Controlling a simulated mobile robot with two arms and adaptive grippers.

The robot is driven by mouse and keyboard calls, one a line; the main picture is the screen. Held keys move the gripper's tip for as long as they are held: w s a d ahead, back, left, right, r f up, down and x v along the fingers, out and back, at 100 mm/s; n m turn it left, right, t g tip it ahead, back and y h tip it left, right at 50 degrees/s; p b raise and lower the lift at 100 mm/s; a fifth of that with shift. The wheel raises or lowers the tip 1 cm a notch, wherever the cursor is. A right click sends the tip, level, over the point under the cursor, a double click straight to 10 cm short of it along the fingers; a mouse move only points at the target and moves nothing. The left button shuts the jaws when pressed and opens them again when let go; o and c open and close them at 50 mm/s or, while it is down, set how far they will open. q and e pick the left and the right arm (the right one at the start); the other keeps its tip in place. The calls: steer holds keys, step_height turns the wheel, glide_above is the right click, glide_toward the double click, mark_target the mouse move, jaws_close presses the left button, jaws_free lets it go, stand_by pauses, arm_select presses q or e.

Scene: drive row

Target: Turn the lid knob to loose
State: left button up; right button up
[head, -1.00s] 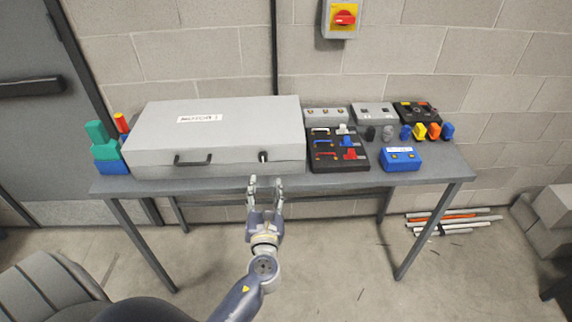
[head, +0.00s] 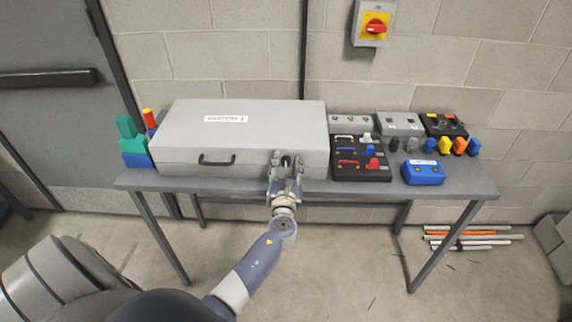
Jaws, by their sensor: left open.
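The lid is the top of a large grey case (head: 220,140) on the table, with a white label on it and a dark handle on its front. The lid knob (head: 286,160) is on the case's front face, right of the handle, and shows as a small dark and light spot between my fingers. My left gripper (head: 287,158) is open, with one finger on each side of the knob. I cannot tell whether the fingers touch it. The knob's angle is mostly hidden. My right gripper is not in view.
The grey table (head: 450,190) also carries a black tray (head: 345,172) of coloured parts, a blue box (head: 423,172), and green and blue blocks (head: 130,140) at the left. A red and yellow switch (head: 374,26) is on the wall. Rods lie on the floor at right.

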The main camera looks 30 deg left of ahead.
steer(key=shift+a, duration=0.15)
arm_select(q)
steer(key=c, duration=0.8)
jaws_close()
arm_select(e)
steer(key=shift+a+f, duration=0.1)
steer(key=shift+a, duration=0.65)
